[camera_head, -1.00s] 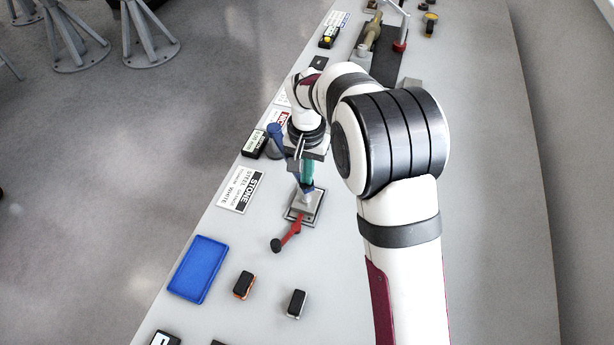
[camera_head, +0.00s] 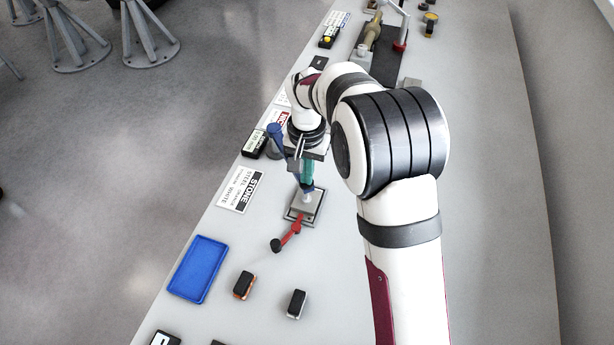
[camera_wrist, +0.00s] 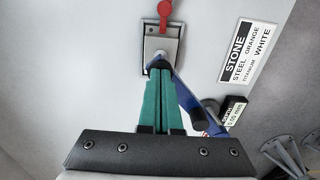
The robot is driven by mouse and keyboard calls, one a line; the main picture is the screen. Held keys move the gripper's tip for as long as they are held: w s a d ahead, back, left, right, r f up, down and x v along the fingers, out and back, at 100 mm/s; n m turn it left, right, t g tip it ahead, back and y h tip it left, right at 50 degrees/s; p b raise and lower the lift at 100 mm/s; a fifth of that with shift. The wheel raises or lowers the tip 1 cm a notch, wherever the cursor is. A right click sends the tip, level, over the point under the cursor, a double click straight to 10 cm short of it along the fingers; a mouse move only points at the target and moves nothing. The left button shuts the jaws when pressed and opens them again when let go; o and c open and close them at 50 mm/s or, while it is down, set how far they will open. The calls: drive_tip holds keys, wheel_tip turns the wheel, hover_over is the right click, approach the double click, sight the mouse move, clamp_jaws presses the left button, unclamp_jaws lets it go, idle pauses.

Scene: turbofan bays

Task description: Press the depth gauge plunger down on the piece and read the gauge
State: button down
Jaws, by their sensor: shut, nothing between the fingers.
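My gripper (camera_head: 306,180) points down with its green fingers (camera_wrist: 159,72) together and empty. They are right over the metal fixture plate (camera_wrist: 162,43), which also shows in the head view (camera_head: 301,217). A blue gauge part (camera_wrist: 190,105) passes beside and behind the fingertips. Its blue upper end (camera_head: 275,133) stands left of my wrist. Whether the fingertips touch the plunger I cannot tell. A red lever (camera_head: 291,236) sticks out from the fixture's near side. The small gauge display (camera_wrist: 236,109) is lit green with a number in mm, too small to read surely. The piece is not clearly distinguishable.
A STONE sign (camera_head: 242,189) lies left of the fixture. A blue tray (camera_head: 198,269) and two black-topped blocks (camera_head: 243,284) (camera_head: 296,303) are nearer on the bench. My arm covers much of the bench's right side. The bench's left edge is close to the display.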

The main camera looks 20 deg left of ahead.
wheel_tip(320, 180, up, 8)
drive_tip(key=shift+r, duration=0.25)
idle(0.5)
drive_tip(key=s+d+r+m, duration=0.1)
drive_tip(key=s+d+r, duration=0.1)
drive_tip(key=s+d, duration=0.25)
drive_tip(key=s+d+r+m+y, duration=0.1)
drive_tip(key=s+d+r, duration=0.1)
drive_tip(key=s+d, duration=0.3)
drive_tip(key=s+d+r+m, duration=0.1)
drive_tip(key=s+d+r, duration=0.2)
drive_tip(key=d, duration=0.4)
drive_tip(key=s+d+f+m, duration=0.1)
drive_tip(key=s+d+f, duration=0.1)
drive_tip(key=s, duration=0.4)
drive_tip(key=s+d+f+m, duration=0.1)
drive_tip(key=s+d, duration=0.1)
drive_tip(key=s, duration=0.5)
drive_tip(key=shift+s+d+f+m+y, duration=0.15)
drive_tip(key=shift+d+f+m+y, duration=0.15)
drive_tip(key=shift+f+y, duration=0.1)
